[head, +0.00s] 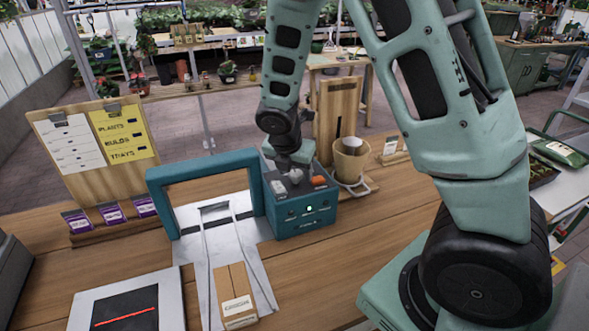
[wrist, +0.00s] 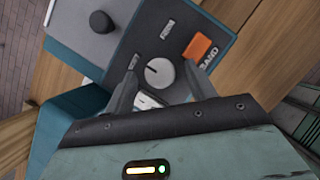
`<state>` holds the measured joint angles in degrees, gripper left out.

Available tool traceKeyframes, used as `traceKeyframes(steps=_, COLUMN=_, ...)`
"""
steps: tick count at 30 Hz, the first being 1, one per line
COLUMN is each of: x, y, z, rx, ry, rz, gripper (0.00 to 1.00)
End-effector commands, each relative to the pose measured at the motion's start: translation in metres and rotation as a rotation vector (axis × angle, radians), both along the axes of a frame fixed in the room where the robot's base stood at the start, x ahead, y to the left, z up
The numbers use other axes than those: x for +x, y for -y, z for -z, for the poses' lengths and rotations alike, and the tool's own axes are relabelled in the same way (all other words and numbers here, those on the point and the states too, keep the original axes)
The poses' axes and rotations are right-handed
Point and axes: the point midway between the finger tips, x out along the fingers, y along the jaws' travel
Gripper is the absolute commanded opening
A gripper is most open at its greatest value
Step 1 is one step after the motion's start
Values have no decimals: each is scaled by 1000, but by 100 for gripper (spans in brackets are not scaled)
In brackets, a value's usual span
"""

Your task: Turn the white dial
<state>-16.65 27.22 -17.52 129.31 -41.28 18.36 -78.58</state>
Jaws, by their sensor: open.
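The white dial (wrist: 159,72) is a round knob with a dark pointer line on the dark top panel of a teal control box (head: 300,221). In the head view the dial (head: 296,176) shows just under my gripper (head: 290,162). In the wrist view my gripper (wrist: 160,82) has its two fingers apart, one on each side of the dial. I cannot tell whether either finger touches it. An orange switch (wrist: 201,48) sits right of the dial, close to the right finger. A white part with lettering shows between the fingers below the dial.
A teal frame (head: 160,205) adjoins the box's left side, with a small carton (head: 234,292) in front. A tan pot (head: 350,160) stands close behind the box at right.

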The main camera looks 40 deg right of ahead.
Motion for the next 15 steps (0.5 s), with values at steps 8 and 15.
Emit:
traceKeyframes(steps=8, x=0, y=0, z=0, rx=0, ry=0, rz=0, gripper=28)
traceKeyframes(steps=15, x=0, y=0, z=-1, rx=0, ry=0, rz=3, gripper=11)
